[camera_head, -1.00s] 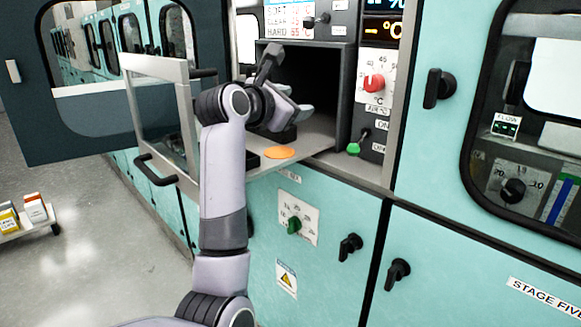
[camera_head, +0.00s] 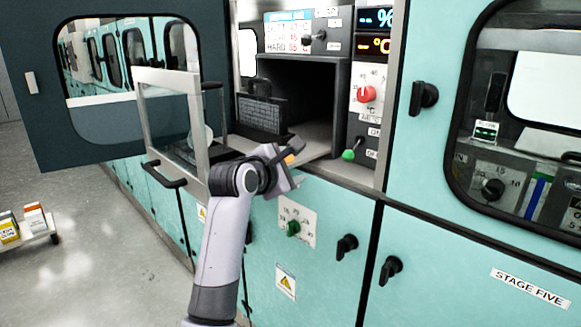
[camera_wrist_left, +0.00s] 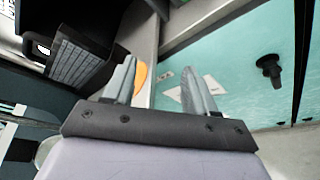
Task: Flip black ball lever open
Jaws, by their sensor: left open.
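The black ball lever (camera_head: 306,41) is on the upper panel, beside a small black knob and white labels. It is small in the head view, and I cannot tell its exact position. It does not show in the left wrist view. My left gripper (camera_head: 287,163) is in front of the open chamber, well below the lever and apart from it. The left wrist view shows its two fingers (camera_wrist_left: 162,75) spread with nothing held between them. My right gripper is not in view.
The chamber (camera_head: 303,95) is open, with a black basket (camera_head: 261,115) at its left. A glazed door (camera_head: 152,112) stands open on the left. An orange disc (camera_wrist_left: 139,78) lies on the ledge. A green-ball lever (camera_head: 348,155) and red knob (camera_head: 367,94) are at right.

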